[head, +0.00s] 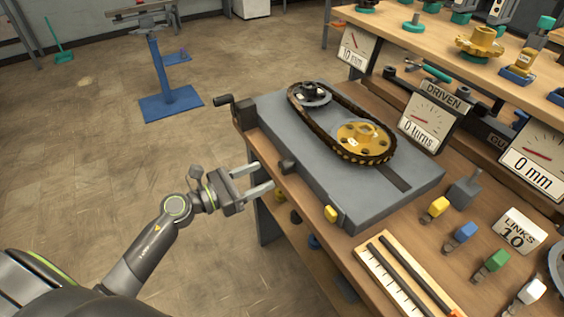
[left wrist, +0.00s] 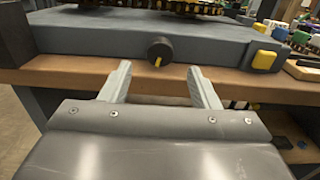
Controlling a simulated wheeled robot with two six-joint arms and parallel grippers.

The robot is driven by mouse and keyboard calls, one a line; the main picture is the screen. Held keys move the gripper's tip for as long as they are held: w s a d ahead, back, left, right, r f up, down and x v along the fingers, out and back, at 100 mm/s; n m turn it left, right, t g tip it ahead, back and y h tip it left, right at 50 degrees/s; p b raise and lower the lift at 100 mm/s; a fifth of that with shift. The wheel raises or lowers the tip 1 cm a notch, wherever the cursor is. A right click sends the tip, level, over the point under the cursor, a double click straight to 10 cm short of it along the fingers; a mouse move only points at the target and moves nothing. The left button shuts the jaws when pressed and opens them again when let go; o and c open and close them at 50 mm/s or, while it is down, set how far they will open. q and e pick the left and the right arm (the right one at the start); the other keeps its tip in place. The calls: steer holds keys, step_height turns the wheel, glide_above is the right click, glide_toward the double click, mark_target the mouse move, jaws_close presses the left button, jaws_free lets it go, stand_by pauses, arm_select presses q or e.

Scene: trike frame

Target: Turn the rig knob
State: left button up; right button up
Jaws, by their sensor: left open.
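The rig is a grey plate (head: 272,120) on the workbench, carrying a chain around a dark sprocket and a gold sprocket (head: 362,140). Its black knob (head: 287,166) sticks out of the front edge. In the left wrist view the round knob (left wrist: 160,52) shows a yellow pointer mark that points roughly downward. My left gripper (head: 267,180) is open and empty, just short of the knob. In the left wrist view its two fingers (left wrist: 160,84) stand either side of the knob's line, with the knob beyond the tips. My right gripper is not in view.
A black crank handle (head: 225,100) sticks out at the rig's left end. A yellow block (head: 331,214) sits on the front edge, right of the knob. Dials and a DRIVEN sign (head: 444,96) stand behind.

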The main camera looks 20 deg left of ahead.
mark_target(281, 168)
arm_select(q)
steer(key=p+x, duration=0.1)
steer(key=x, duration=0.5)
steer(key=shift+w+d, duration=0.4)
steer(key=shift+w, duration=0.1)
steer(key=c, duration=1)
steer(key=shift+r+n+p, duration=0.25)
steer(key=shift+n+p, duration=0.8)
steer(key=shift+n, duration=0.05)
steer(key=shift+f+n+p, duration=0.2)
steer(key=shift+n+p, duration=0.3)
steer(key=shift+n, duration=0.5)
steer(key=o, duration=1)
